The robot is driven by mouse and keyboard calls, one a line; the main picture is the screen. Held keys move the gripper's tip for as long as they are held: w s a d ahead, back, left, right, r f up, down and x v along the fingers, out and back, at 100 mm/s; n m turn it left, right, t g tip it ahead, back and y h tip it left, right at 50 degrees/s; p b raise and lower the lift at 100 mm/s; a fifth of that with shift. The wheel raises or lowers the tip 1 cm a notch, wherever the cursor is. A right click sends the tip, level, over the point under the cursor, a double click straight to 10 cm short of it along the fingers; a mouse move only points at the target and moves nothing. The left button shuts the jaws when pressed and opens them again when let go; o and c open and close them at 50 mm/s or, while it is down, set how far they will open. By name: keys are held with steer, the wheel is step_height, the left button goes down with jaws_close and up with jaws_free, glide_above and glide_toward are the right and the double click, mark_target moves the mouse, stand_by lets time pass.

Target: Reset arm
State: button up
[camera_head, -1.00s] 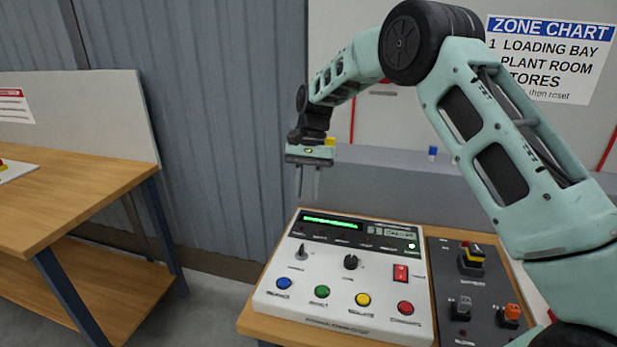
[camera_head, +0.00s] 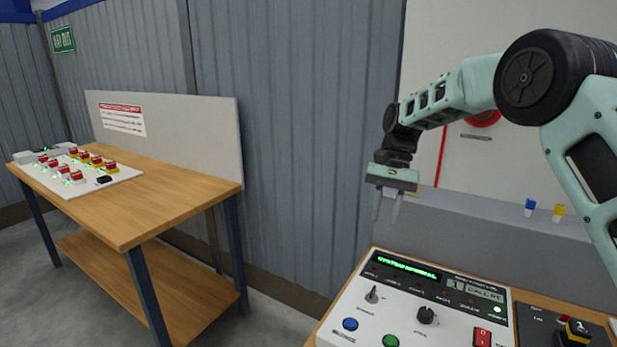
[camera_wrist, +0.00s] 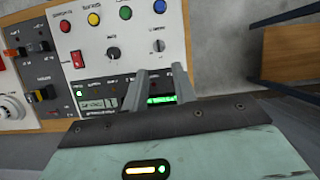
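My gripper (camera_head: 387,207) hangs above the back edge of the white control panel (camera_head: 363,313) in the head view, with nothing between its fingers. Its two fingers stand a little apart, and a gap shows between them in the wrist view (camera_wrist: 151,82). The fingers do not appear to touch the panel.
A wooden workbench (camera_head: 160,205) at the left bears a white board (camera_head: 75,184) with several red switches and green lights. A dark switch box (camera_head: 540,325) sits right of the panel. Blue (camera_head: 530,207) and yellow (camera_head: 559,212) items stand on the grey ledge (camera_head: 480,225). Floor shows between bench and panel.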

steer(key=s+a+r+n+t, duration=0.1)
steer(key=s+a+n, duration=0.25)
steer(key=s, duration=0.35)
steer(key=s+a+r+n+h, duration=0.1)
steer(key=s+a+n, duration=0.1)
steer(key=s+a, duration=0.35)
steer(key=s+a+r+n+t, duration=0.1)
steer(key=s+a+n, duration=0.15)
steer(key=s, duration=0.55)
steer(key=s+d+f+n, duration=0.1)
steer(key=s+n, duration=0.2)
steer(key=s, duration=0.5)
steer(key=s+d+f+n+t+h, duration=0.1)
steer(key=s+f+n, duration=0.1)
steer(key=s, duration=0.7)
steer(key=shift+s+d+f+n+t, duration=0.25)
steer(key=shift+f+n+t, duration=0.05)
steer(key=shift+n, duration=0.2)
